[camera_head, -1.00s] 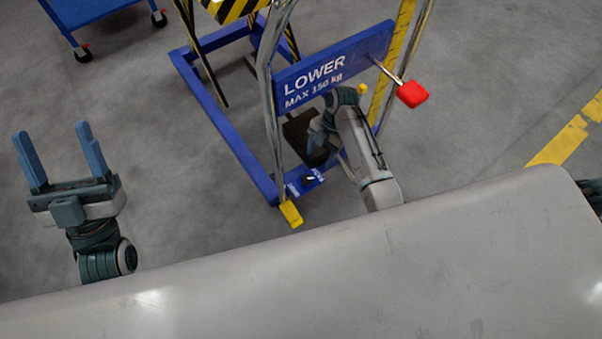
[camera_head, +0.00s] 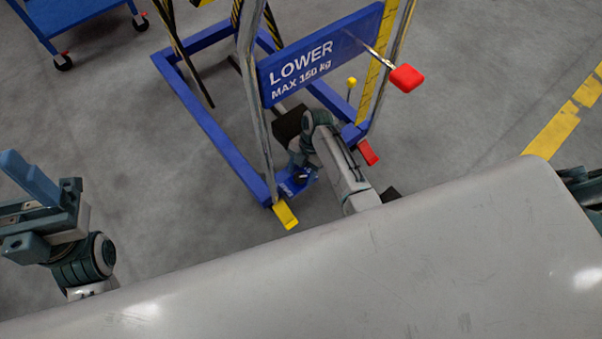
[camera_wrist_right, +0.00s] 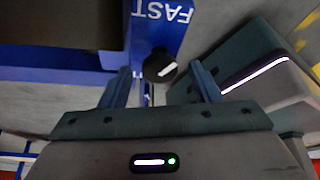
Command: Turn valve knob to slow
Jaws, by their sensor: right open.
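The valve knob (camera_wrist_right: 160,66) is black and round with a white pointer mark. It sits on a blue plate with the word FAST (camera_wrist_right: 165,11) beside it in the right wrist view. My right gripper (camera_wrist_right: 162,82) is open, with one finger on each side of the knob and a visible gap to it. In the head view my right gripper (camera_head: 299,174) is low at the foot of the blue lift frame, partly hidden by its own arm. My left gripper (camera_head: 35,195) is at the left edge, partly cut off, away from the lift.
The blue lift frame (camera_head: 205,115) carries a LOWER panel (camera_head: 310,62), a red-ended lever (camera_head: 407,78) and a red pedal (camera_head: 368,152). A yellow foot (camera_head: 285,216) is near my body. A blue cart (camera_head: 85,22) stands top left. Grey floor is clear around.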

